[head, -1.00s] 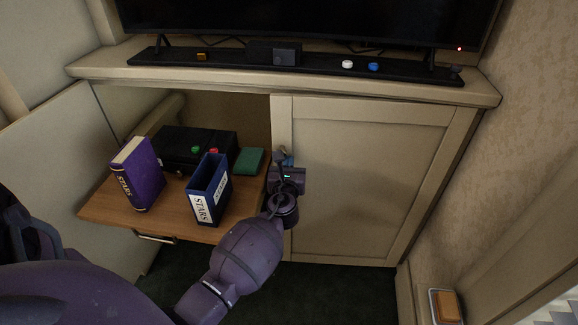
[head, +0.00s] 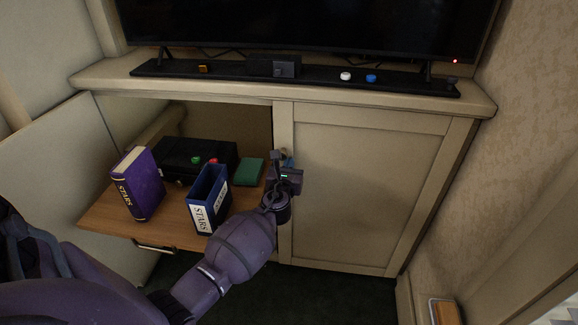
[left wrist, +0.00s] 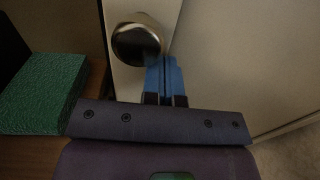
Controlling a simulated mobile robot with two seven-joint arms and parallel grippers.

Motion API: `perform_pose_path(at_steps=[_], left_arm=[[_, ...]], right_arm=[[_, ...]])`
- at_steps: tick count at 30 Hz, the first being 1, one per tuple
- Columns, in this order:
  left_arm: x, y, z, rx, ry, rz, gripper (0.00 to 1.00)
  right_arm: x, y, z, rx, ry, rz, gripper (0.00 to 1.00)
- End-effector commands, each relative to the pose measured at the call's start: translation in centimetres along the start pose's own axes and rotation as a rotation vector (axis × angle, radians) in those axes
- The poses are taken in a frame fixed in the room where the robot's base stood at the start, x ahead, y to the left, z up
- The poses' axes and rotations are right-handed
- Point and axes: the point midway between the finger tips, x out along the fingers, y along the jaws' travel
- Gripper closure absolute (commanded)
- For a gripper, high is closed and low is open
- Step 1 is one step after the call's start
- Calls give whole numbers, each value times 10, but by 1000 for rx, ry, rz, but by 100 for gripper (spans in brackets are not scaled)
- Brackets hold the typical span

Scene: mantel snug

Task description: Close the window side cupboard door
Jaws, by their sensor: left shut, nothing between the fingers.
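The cupboard's right door (head: 365,190) is a cream framed panel that looks flush, or nearly so, with the cupboard front. The left door (head: 58,165) stands swung out wide at the left. I cannot tell which door is the window side one. My left gripper (head: 287,160) is at the upper left edge of the right door, its fingers shut and empty. In the left wrist view its blue fingertips (left wrist: 166,76) are together just beside and below a round metal knob (left wrist: 138,42). Whether they touch the door is unclear. My right gripper is out of view.
A wooden pull-out shelf (head: 105,215) sticks out of the open left side. It holds a purple book (head: 138,185), a blue holder (head: 209,196), a black box (head: 185,157) and a green block (head: 249,172). A television (head: 300,22) stands on top. A wall is close on the right.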

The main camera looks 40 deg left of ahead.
Motion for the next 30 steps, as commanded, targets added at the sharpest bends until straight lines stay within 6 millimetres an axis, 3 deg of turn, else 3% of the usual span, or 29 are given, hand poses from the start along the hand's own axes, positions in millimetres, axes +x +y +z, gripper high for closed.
perform_pose_path(at_steps=[1,8,14,21,30], left_arm=[[9,4,14,-3,-21,7,100],[-5,4,17,-3,-23,7,100],[-42,2,16,-4,-20,4,100],[-87,1,11,-2,-14,2,100],[-113,0,8,0,-10,1,100]], right_arm=[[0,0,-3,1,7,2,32],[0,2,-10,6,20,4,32],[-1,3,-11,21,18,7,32],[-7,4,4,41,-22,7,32],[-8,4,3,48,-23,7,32]])
